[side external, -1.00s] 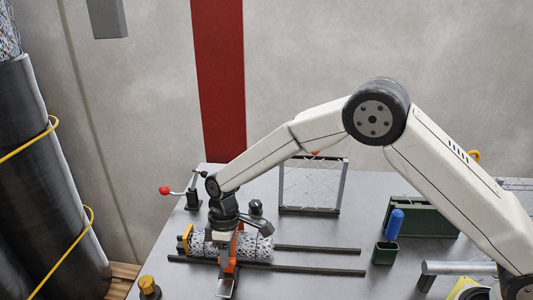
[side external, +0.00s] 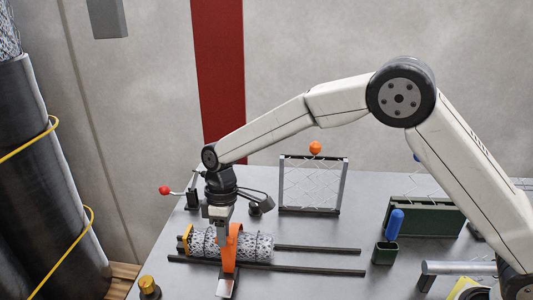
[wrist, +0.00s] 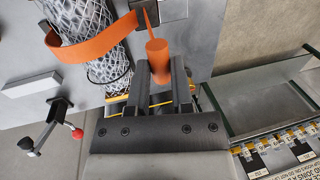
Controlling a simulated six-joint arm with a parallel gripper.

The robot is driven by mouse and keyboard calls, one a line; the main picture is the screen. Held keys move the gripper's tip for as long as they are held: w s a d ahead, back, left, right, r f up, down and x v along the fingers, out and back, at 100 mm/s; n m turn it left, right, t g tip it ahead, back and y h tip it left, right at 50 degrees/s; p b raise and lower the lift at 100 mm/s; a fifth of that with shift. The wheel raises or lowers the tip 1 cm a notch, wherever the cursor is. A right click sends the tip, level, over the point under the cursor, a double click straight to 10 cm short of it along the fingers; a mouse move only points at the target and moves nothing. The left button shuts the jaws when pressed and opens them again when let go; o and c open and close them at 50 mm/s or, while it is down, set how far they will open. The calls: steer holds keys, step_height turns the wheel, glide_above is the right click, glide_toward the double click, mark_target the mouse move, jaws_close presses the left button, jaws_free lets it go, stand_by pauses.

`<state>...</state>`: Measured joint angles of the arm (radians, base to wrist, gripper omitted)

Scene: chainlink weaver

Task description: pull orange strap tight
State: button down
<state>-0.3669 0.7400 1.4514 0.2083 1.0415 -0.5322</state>
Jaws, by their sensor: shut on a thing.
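The orange strap (side external: 230,256) goes over a roll of chainlink mesh (side external: 258,247) lying on its side, and its lower end meets a pale metal piece (side external: 226,286) in front. In the wrist view the strap (wrist: 98,44) crosses the mesh roll (wrist: 82,28) as a raised band, standing off it on one side, and runs to a dark bracket (wrist: 118,18). My gripper (side external: 222,233) is just above the roll, beside the strap. In the wrist view my gripper (wrist: 160,70) is shut on an orange rounded end piece (wrist: 158,52) of the strap. Its exact grip is partly hidden between the fingers.
Two dark rails (side external: 318,270) run under and beside the roll. A red-knobbed lever (side external: 166,190) stands at the back left. A mesh frame (side external: 312,185) stands behind. A green box (side external: 385,253) and a green tray (side external: 430,216) sit right. The table between is clear.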

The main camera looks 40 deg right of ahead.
step_height(320, 180, up, 4)
steer(key=shift+f, duration=0.2)
steer(key=c, duration=0.5)
jaws_free()
steer(key=shift+f, duration=0.1)
step_height(320, 180, up, 8)
steer(key=w+d, duration=0.1)
steer(key=shift+d+f, duration=0.1)
steer(key=shift+f, duration=0.05)
